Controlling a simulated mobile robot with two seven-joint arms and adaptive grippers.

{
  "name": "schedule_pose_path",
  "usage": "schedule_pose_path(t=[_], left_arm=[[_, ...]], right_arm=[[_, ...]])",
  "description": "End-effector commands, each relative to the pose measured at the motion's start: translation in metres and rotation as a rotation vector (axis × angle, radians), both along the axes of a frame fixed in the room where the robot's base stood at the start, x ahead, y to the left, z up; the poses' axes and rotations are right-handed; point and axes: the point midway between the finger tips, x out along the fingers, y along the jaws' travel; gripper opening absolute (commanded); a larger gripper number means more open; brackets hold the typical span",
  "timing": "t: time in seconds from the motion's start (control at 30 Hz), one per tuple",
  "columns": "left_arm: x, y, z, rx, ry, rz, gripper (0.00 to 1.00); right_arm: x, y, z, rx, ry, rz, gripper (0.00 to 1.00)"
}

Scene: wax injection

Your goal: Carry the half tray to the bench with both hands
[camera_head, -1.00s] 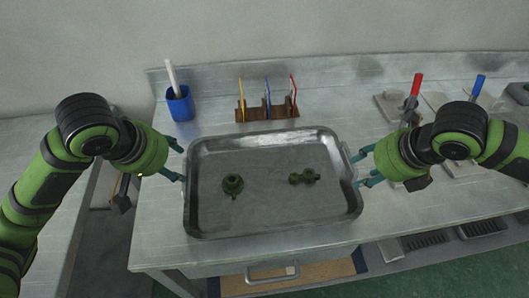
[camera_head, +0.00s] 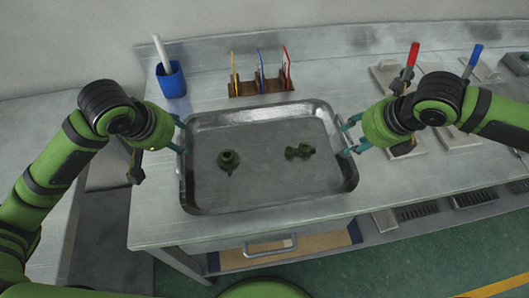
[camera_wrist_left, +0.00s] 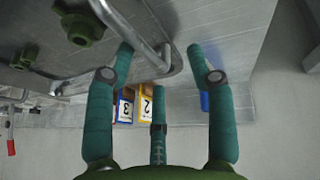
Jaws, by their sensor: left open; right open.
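The half tray (camera_head: 270,206) is a grey metal tray with raised walls, lying level over the bench (camera_head: 150,222) near its front edge. Two dark green parts sit in it, a round one (camera_head: 228,161) at left and a lobed one (camera_head: 299,151) at right. My left gripper (camera_head: 179,136) is open at the tray's left side. In the left wrist view its spread fingers (camera_wrist_left: 160,60) are beside the tray's bar handle (camera_wrist_left: 130,25), one fingertip overlapping it. My right gripper (camera_head: 350,136) is open at the right side; its exact contact is unclear.
A blue cup (camera_head: 171,82) with a white stick and a brown rack (camera_head: 260,86) with coloured cards stand behind the tray. Red-handled (camera_head: 412,55) and blue-handled (camera_head: 473,58) tools stand at the right. Bare bench shows left of the tray.

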Motion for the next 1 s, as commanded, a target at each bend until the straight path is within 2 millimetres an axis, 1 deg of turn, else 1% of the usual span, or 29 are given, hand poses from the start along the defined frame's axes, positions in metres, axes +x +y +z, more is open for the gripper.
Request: schedule_pose_path(t=[0.03,0.1,0.3,0.47,0.73,0.77,0.8,0.83,0.87,0.9,1.0], left_arm=[[0.003,-0.001,-0.010,-0.001,0.006,0.000,0.55],[0.008,-0.002,-0.020,-0.001,0.005,0.001,0.55],[0.018,-0.005,-0.041,-0.001,0.002,0.001,0.55],[0.021,-0.005,-0.047,0.000,0.001,0.000,0.55],[0.021,-0.005,-0.048,0.000,0.000,0.000,0.55],[0.021,-0.005,-0.047,0.000,0.000,0.000,0.43],[0.021,-0.005,-0.047,0.000,0.000,0.000,0.27],[0.021,-0.005,-0.047,0.000,0.000,0.000,0.15],[0.021,-0.005,-0.047,0.000,0.000,0.000,0.03],[0.021,-0.005,-0.047,0.000,0.000,0.000,0.00],[0.021,-0.005,-0.047,0.000,0.000,0.000,0.00]], right_arm=[[0.001,0.002,-0.006,-0.001,0.003,0.001,0.46],[0.004,0.004,-0.012,0.000,0.002,-0.001,0.46],[0.009,0.007,-0.024,0.000,0.000,0.000,0.46],[0.010,0.008,-0.028,-0.001,0.000,0.000,0.46],[0.010,0.008,-0.028,-0.001,0.000,0.000,0.46],[0.010,0.008,-0.028,-0.001,0.000,0.000,0.34],[0.010,0.008,-0.028,-0.001,0.000,0.000,0.18],[0.010,0.008,-0.028,-0.001,0.000,0.000,0.06],[0.010,0.008,-0.028,-0.001,0.000,0.000,0.00],[0.010,0.007,-0.028,-0.001,0.000,-0.001,0.00],[0.010,0.007,-0.028,-0.001,0.000,-0.001,0.00]])
